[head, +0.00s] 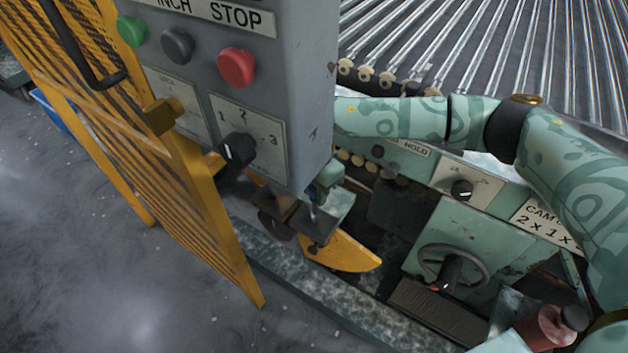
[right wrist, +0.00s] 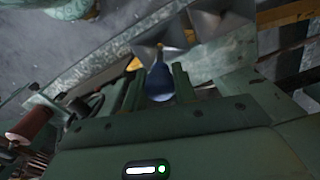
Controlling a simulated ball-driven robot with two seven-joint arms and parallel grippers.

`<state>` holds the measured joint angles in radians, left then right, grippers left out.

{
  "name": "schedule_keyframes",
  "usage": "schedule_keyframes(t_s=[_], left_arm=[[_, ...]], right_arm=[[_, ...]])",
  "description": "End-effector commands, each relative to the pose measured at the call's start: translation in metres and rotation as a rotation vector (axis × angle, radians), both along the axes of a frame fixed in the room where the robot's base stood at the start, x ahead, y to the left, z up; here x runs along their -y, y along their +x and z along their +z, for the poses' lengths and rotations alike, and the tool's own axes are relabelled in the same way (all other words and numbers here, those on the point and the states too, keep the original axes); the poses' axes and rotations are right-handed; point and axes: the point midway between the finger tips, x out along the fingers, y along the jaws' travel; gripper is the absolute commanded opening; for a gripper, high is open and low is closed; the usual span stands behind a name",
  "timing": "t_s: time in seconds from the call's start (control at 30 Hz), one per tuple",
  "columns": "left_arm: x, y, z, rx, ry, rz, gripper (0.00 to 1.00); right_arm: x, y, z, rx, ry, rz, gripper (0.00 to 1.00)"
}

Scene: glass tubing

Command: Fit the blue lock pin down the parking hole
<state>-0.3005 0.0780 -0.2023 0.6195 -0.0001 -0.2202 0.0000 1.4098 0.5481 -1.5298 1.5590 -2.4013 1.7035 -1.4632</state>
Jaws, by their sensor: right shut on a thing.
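In the right wrist view, the blue lock pin (right wrist: 160,82) stands between the two fingers of my right gripper (right wrist: 158,86), its rounded blue part facing the camera. My right gripper is shut on it. In the head view, this gripper (head: 322,190) is below the grey control box, just above dark metal blocks (head: 316,228). A thin bluish bit of the pin (head: 313,213) shows under the gripper, close over the right block. I cannot tell whether the pin touches the block. The parking hole cannot be made out. My left gripper is out of view.
The grey control box (head: 305,90) hangs close beside and above my right gripper. A yellow mesh guard (head: 190,190) stands to the left. A yellow curved plate (head: 345,252) lies just below the blocks. A handwheel (head: 453,268) and green machine panels are to the right.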

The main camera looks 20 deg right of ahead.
Motion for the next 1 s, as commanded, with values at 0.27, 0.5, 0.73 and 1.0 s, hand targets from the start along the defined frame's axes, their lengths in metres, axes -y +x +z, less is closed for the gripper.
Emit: schedule_keyframes(t_s=[0.27,0.5,0.73,1.0], left_arm=[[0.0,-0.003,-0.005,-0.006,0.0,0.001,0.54],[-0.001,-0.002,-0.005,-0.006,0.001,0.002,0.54],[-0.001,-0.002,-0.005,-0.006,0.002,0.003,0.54],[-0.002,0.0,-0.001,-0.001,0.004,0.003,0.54]], right_arm=[[0.0,0.0,-0.016,0.0,0.0,0.0,0.05],[0.0,0.0,-0.016,0.001,0.0,0.0,0.05],[0.0,0.0,-0.016,0.001,0.0,0.0,0.05],[0.0,0.0,-0.014,0.004,-0.001,0.0,0.05]])
